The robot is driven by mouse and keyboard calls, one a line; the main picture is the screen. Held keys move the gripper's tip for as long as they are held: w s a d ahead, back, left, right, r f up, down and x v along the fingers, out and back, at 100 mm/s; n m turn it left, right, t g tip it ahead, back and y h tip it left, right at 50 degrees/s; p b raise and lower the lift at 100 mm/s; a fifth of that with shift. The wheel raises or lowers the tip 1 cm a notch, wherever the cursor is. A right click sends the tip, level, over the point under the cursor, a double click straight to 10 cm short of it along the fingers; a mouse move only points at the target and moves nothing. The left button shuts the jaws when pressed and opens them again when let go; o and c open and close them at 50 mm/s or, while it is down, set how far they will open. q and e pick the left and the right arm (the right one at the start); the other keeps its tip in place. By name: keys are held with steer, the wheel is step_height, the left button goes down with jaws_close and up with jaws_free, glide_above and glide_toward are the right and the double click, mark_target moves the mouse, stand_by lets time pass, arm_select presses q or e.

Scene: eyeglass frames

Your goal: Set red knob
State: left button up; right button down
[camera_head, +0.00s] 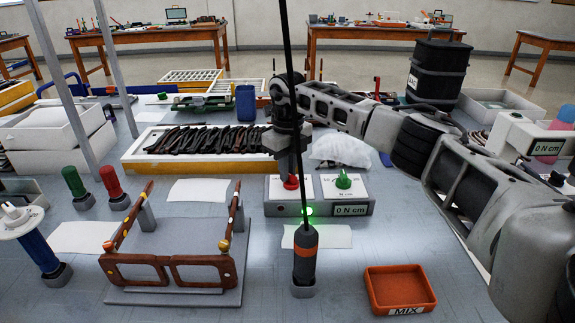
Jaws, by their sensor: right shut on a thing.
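The red knob (291,183) sits on the left half of the grey control box (276,209), partly hidden by my gripper. My right gripper (290,173) points down from above and is shut on the red knob. A green knob (343,180) stands on the right half of the same box. The box's display (351,210) reads "0 N cm", and a green light (308,211) glows on its front. My left gripper is not in view.
A black screwdriver with an orange band (305,252) stands upright in front of the box, its dark line rising past my gripper. Brown eyeglass frames (163,260) rest on a grey stand at front left. An orange MIX tray (400,288) is at front right.

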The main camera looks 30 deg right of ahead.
steer(key=m+p, duration=0.2)
steer(key=shift+d+r+m, duration=0.15)
steer(key=shift+r+m, duration=0.1)
steer(key=shift+m, duration=0.05)
steer(key=m+p, duration=0.2)
steer(key=m, duration=0.1)
steer(key=shift+d, duration=0.15)
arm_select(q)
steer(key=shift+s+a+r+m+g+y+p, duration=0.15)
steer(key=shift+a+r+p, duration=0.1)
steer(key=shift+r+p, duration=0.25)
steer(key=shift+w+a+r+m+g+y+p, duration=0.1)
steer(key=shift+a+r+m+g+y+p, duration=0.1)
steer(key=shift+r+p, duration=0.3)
arm_select(e)
steer(key=shift+d+f+m, duration=0.1)
steer(key=shift+m, duration=1.3)
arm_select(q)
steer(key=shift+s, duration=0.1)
arm_select(e)
steer(key=c, duration=1.5)
jaws_free()
steer(key=shift+f, duration=0.1)
steer(key=shift+o, duration=0.2)
arm_select(q)
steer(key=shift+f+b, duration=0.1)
steer(key=shift+b, duration=0.25)
arm_select(e)
step_height(320, 180, up, 16)
steer(key=shift+s+f, duration=0.1)
